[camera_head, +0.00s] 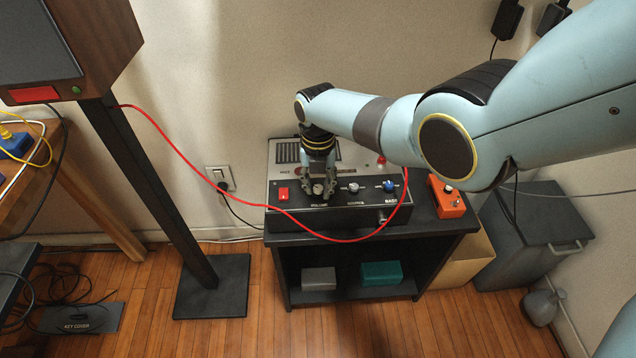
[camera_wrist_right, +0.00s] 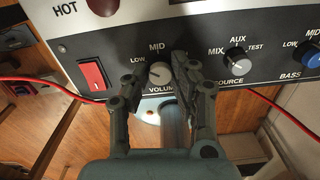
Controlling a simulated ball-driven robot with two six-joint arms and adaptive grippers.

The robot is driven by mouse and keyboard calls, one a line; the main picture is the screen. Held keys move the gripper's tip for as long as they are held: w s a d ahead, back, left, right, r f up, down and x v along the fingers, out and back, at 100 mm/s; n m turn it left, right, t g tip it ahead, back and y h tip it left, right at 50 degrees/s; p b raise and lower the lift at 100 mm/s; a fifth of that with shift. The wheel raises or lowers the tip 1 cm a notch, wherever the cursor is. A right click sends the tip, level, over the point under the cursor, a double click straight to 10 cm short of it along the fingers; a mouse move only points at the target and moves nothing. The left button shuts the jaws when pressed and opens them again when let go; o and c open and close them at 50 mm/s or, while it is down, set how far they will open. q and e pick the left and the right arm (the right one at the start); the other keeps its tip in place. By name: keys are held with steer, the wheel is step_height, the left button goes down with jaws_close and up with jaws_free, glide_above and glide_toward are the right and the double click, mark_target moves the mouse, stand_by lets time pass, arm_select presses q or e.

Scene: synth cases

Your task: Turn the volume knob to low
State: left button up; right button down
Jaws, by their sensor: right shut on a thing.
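The amplifier (camera_head: 345,212) is a dark-fronted unit on a black stand, with a row of controls. Its pale volume knob (camera_head: 318,188) sits between the fingertips of my right gripper (camera_head: 318,192), which is shut on it. In the right wrist view the volume knob (camera_wrist_right: 160,73) shows between the two dark fingers of the right gripper (camera_wrist_right: 160,75). LOW is printed to the knob's upper left and MID above it; fingers hide the right side of its scale. I cannot tell exactly where its mark points. My left gripper is out of view.
A red rocker switch (camera_wrist_right: 93,73) is left of the knob; a source knob (camera_wrist_right: 235,61) and a blue bass knob (camera_wrist_right: 313,56) are to its right. A red cable (camera_head: 290,212) runs across the amplifier's front. An orange box (camera_head: 447,200) stands at the right.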

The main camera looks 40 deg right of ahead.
mark_target(319, 188)
steer(key=shift+n, duration=0.5)
steer(key=c, duration=1.1)
jaws_free()
steer(key=shift+r, duration=0.15)
steer(key=shift+r, duration=0.3)
step_height(319, 188, up, 11)
